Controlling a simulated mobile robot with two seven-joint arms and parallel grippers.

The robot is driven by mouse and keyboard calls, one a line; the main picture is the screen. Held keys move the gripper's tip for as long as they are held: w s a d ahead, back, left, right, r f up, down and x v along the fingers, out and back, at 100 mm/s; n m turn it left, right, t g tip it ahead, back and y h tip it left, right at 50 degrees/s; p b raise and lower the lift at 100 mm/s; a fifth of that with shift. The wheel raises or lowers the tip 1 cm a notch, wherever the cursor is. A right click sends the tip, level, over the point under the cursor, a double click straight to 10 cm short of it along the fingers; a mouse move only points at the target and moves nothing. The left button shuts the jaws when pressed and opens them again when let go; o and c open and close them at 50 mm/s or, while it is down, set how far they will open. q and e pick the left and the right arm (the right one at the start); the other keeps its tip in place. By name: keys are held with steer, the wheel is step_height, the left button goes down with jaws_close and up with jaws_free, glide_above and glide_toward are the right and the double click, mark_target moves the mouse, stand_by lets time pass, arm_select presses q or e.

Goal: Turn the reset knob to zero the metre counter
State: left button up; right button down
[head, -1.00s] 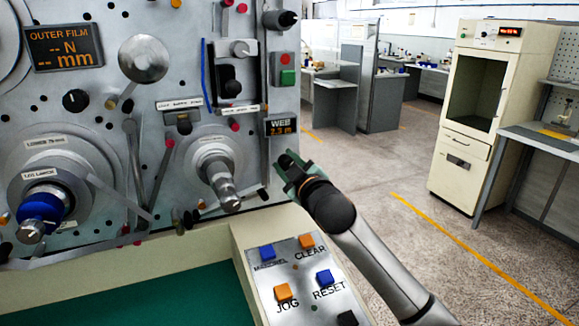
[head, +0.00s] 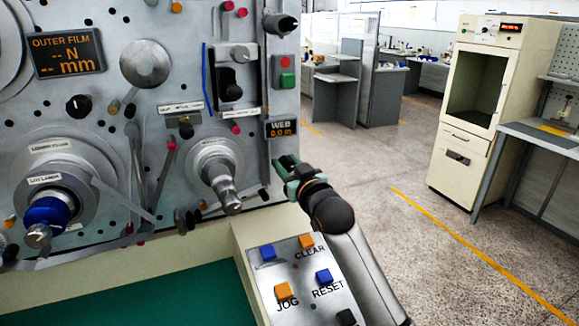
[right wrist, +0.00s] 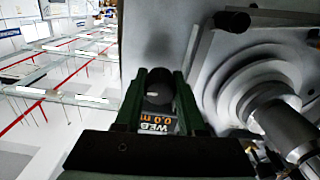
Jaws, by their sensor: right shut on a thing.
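The metre counter (head: 281,128), a small dark display marked WEB, is on the right edge of the machine panel and reads 0.0 m. It also shows between my fingers in the right wrist view (right wrist: 157,123). The reset knob (right wrist: 158,91) is a dark round knob on the grey panel, next to the display. My right gripper (head: 287,168) is just below the counter in the head view and hides the knob there. In the right wrist view its two green fingers (right wrist: 159,100) are shut on the knob, one on each side. My left gripper is not in view.
A large stepped spindle (head: 216,170) sticks out just left of my right gripper. A button box (head: 297,275) with blue and orange buttons lies below. A black-tipped peg (head: 281,23) sticks out above. Open floor is to the right.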

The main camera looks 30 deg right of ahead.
mark_target(290, 167)
steer(key=n+p, duration=0.1)
steer(key=n, duration=0.1)
steer(key=shift+r+n+p, duration=0.2)
steer(key=shift+n+p, duration=0.2)
steer(key=shift+f+n, duration=0.2)
steer(key=shift+n, duration=0.8)
steer(key=n, duration=0.9)
steer(key=shift+n, duration=0.3)
steer(key=n, duration=0.2)
steer(key=shift+n, duration=0.4)
steer(key=c, duration=0.5)
jaws_free()
steer(key=shift+s+a, duration=0.2)
steer(key=shift+s, duration=3.3)
